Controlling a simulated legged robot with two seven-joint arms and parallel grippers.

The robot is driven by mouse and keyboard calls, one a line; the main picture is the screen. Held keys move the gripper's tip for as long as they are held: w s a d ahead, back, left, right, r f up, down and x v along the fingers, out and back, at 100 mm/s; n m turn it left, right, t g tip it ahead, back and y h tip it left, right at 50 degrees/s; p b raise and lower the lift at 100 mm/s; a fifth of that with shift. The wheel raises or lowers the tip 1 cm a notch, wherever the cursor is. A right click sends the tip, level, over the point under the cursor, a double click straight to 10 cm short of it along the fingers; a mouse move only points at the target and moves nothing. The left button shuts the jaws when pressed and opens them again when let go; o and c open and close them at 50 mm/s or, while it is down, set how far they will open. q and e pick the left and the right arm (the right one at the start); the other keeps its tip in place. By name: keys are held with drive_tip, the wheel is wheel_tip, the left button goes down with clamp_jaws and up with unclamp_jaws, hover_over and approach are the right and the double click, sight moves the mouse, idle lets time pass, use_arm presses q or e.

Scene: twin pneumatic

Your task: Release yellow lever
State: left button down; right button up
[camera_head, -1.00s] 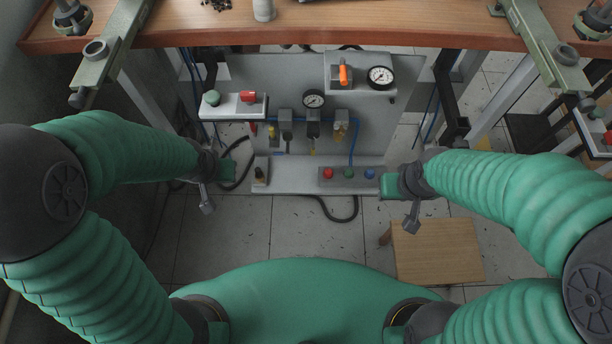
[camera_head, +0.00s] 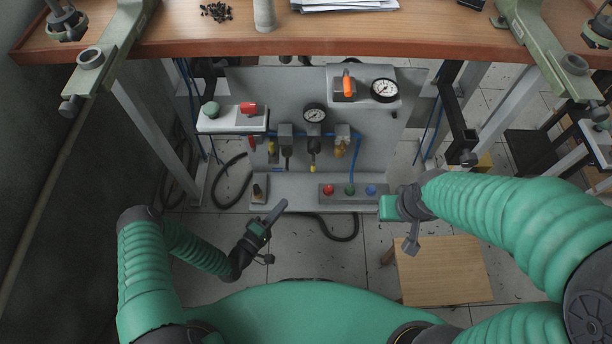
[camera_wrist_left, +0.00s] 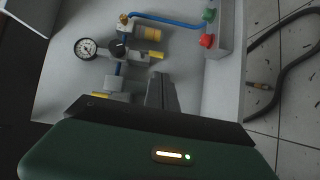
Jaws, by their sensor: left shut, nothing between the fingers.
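Several small yellow parts sit on the grey pneumatic panel: one below the left valve (camera_head: 271,149), one below the gauge (camera_head: 313,168), one at the right (camera_head: 340,149). I cannot tell for sure which is the yellow lever. My left gripper (camera_head: 277,211) is shut and empty, low in front of the panel base, apart from the yellow parts. In the left wrist view its fingers (camera_wrist_left: 161,92) point at the panel, with a yellow part (camera_wrist_left: 156,53) beyond them. My right gripper (camera_head: 390,208) is right of the panel base; its fingers cannot be made out.
The base holds a box with red, green and blue buttons (camera_head: 349,191). A shelf with an orange lever (camera_head: 347,83) and gauge (camera_head: 383,90) is above. A white shelf (camera_head: 232,120) has red and green knobs. A wooden stool (camera_head: 440,270) stands right. Black hoses lie on the floor.

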use_arm(q)
drive_tip(key=shift+s+d+r+t, duration=0.1)
drive_tip(key=shift+s+d+t, duration=0.05)
drive_tip(key=shift+s+t, duration=0.15)
drive_tip(key=shift+w, duration=0.1)
drive_tip(key=b, duration=0.4)
approach(312, 170)
drive_tip(key=x, duration=0.6)
drive_tip(key=shift+w+d, duration=0.15)
drive_tip(key=shift+w, duration=0.25)
